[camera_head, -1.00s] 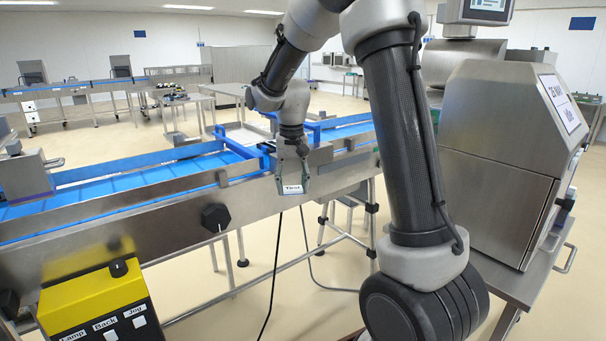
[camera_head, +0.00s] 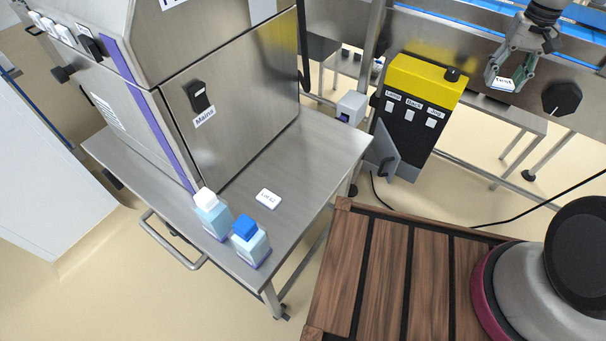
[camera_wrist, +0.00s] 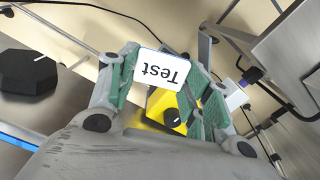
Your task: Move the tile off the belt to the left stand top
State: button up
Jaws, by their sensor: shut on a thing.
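My gripper (camera_head: 508,75) is at the upper right of the head view, in front of the belt's metal side. It is shut on the white tile (camera_head: 502,85) marked "Test". In the wrist view the tile (camera_wrist: 162,67) sits between the green finger pads, its label upside down. The belt (camera_head: 462,13) runs along the upper right edge.
On the stand are a steel machine (camera_head: 235,90), a small white tile (camera_head: 268,198) and two bottles, one white-capped (camera_head: 211,217), one blue-capped (camera_head: 251,245). A yellow-black control box (camera_head: 415,115) stands between stand and gripper. The stand's right part is clear.

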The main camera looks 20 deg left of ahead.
aim_at(270, 218)
jog(key=l+u, duration=0.15)
jog(key=u, duration=0.3)
jog(key=k+l+u, duration=0.1)
jog(key=u, duration=0.4)
jog(key=k+l+u, duration=0.1)
jog(key=u, duration=0.35)
jog(key=k+l+u, duration=0.1)
jog(key=u, duration=0.35)
jog(key=l+u, duration=0.2)
jog(key=u, duration=0.15)
jog(key=l+u, duration=0.2)
jog(key=u, duration=0.15)
jog(key=l+u, duration=0.2)
jog(key=l, duration=0.2)
jog(key=k+l+u, duration=0.2)
jog(key=l, duration=0.15)
jog(key=l+u, duration=0.15)
jog(key=l, duration=0.25)
jog(key=k+l+u, duration=0.2)
jog(key=l, duration=0.15)
jog(key=l+u, duration=0.2)
jog(key=l, duration=0.15)
